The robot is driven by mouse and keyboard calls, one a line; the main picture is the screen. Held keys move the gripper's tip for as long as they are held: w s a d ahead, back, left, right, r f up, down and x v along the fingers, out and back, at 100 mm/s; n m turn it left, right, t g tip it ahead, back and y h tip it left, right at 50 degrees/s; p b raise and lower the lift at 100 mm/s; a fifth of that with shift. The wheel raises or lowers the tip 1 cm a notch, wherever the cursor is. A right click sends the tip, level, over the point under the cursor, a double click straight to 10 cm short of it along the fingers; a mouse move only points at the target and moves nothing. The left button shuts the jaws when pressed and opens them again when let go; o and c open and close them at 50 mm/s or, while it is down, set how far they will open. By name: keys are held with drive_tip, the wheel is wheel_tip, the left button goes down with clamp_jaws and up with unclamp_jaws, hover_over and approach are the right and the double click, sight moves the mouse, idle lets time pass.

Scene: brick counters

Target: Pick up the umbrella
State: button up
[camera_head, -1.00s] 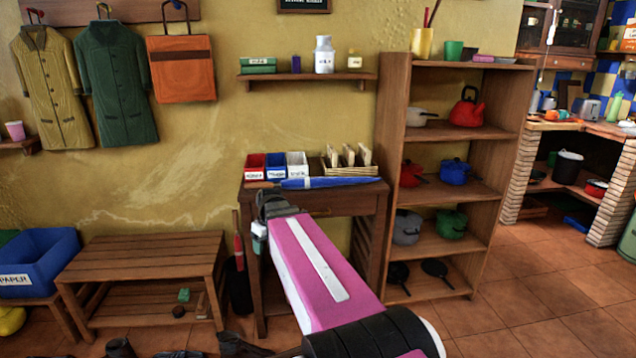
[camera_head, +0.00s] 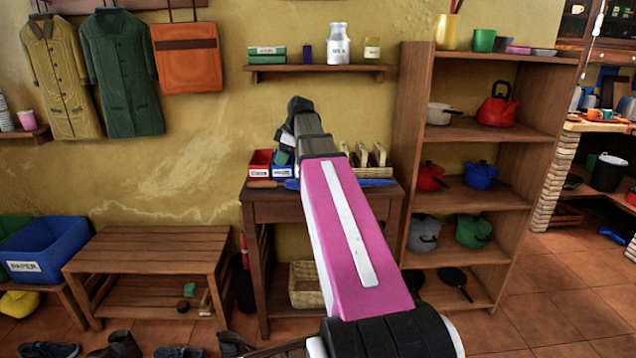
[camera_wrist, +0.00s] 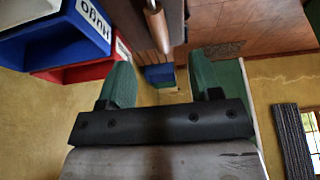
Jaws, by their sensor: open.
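The umbrella (camera_head: 375,182) is a long blue shape lying along the front of the wooden side table, below the bins. My arm crosses in front of its middle, and only parts show on either side. A brown wooden handle (camera_head: 263,183) shows at its left end. In the wrist view a brown rod-like handle (camera_wrist: 157,28) sits beyond my fingertips; it looks like the same handle. My gripper (camera_wrist: 163,68) is open, with green fingers spread and nothing between them.
Red and blue labelled bins (camera_head: 259,163) and a wooden rack (camera_head: 368,162) stand behind the umbrella on the side table (camera_head: 325,212). A wall shelf (camera_head: 318,69) is above. A tall shelf unit (camera_head: 415,130) is close on the right, a low bench (camera_head: 150,245) on the left.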

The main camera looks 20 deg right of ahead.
hover_over(272, 182)
drive_tip(key=d, duration=0.2)
drive_tip(key=f, duration=0.4)
drive_tip(key=shift+s+d+f, duration=0.1)
drive_tip(key=shift+s, duration=0.3)
drive_tip(key=shift+w+x, duration=0.15)
drive_tip(key=shift+x, duration=1.4)
drive_tip(key=shift+w+x, duration=0.15)
drive_tip(key=shift+x, duration=1.35)
drive_tip(key=shift+d, duration=0.1)
clamp_jaws()
